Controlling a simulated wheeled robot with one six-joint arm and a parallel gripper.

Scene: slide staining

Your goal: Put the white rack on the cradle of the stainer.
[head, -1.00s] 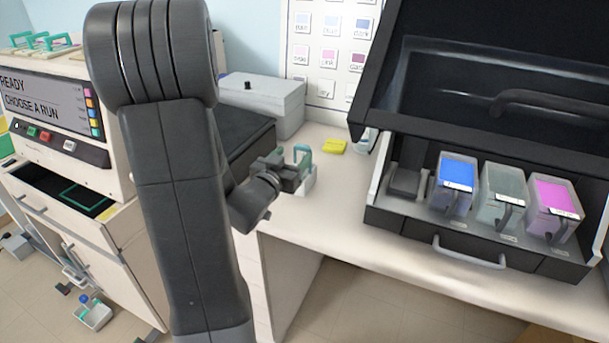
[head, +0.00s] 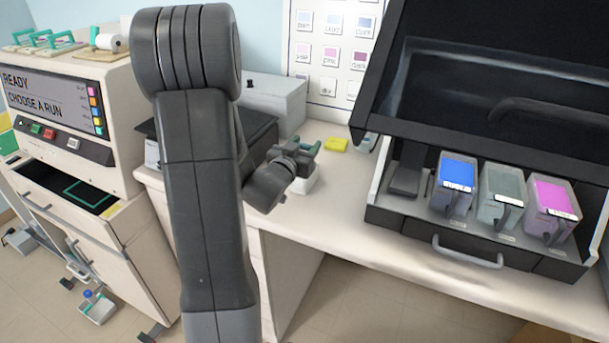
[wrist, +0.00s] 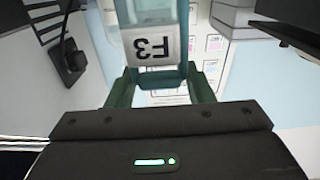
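The white rack (head: 305,182), with a teal handle (head: 310,144), stands upright on the counter in the head view. My gripper (head: 297,158) is at its upper part and hides some of it. In the wrist view, a teal piece (wrist: 155,12) with an upside-down white label (wrist: 152,46) lies straight ahead of my gripper (wrist: 160,88), between its two sides. I cannot tell whether the fingers are closed on it. The stainer (head: 450,258) is at the right, its dark lid raised; the cradle is probably the dark holder (head: 405,178) at its left end.
Blue (head: 456,185), grey (head: 500,195) and pink (head: 551,205) baths stand in the stainer. Clear counter (head: 345,210) runs between rack and stainer. A machine with a screen (head: 55,105) stands at left.

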